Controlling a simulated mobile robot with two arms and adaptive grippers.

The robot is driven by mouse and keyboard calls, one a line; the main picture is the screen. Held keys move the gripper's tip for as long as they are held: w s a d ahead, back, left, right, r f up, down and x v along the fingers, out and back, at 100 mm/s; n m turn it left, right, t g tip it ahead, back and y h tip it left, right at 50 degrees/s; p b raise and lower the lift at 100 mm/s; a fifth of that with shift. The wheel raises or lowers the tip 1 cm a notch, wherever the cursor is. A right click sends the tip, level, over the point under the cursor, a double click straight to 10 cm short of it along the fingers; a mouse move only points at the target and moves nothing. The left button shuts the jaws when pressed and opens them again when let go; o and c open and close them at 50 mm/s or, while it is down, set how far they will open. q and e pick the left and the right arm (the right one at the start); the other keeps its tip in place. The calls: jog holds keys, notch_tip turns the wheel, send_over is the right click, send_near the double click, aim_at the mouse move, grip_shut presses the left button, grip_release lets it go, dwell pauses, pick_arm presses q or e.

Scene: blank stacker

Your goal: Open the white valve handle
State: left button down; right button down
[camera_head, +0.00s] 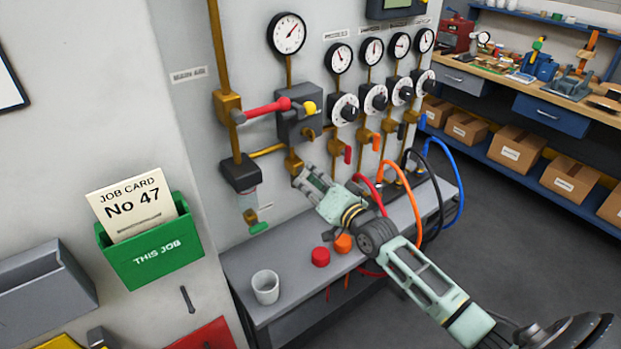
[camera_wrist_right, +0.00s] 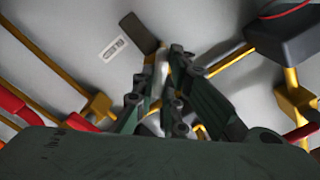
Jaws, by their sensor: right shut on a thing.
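My right gripper (camera_head: 305,180) reaches up to the wall panel, at the brass fitting (camera_head: 293,160) under the grey regulator box. In the right wrist view its two fingers (camera_wrist_right: 158,85) close around a narrow whitish piece, which appears to be the white valve handle (camera_wrist_right: 161,66). The handle is mostly hidden by the fingers, and I cannot make it out in the head view. The gripper is shut on it. My left gripper is not in view.
A long red lever (camera_head: 265,109) sits left of the regulator box (camera_head: 299,124). Several gauges, dials and small coloured handles line the panel to the right. Below, a grey shelf (camera_head: 245,262) holds a white cup (camera_head: 265,287), a red cap (camera_head: 320,257) and coloured hoses (camera_head: 412,200).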

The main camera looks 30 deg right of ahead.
jog(key=n, duration=0.4)
jog(key=shift+n, duration=0.3)
jog(key=shift+f+n+p, duration=0.15)
jog(key=shift+n+p, duration=0.25)
jog(key=shift+n, duration=1.6)
jog(key=c, duration=1.8)
grip_release()
jog(key=shift+s, duration=0.1)
jog(key=s+d, duration=0.1)
jog(key=s, duration=1)
jog(key=shift+s+d, duration=0.35)
jog(key=shift+s, duration=0.05)
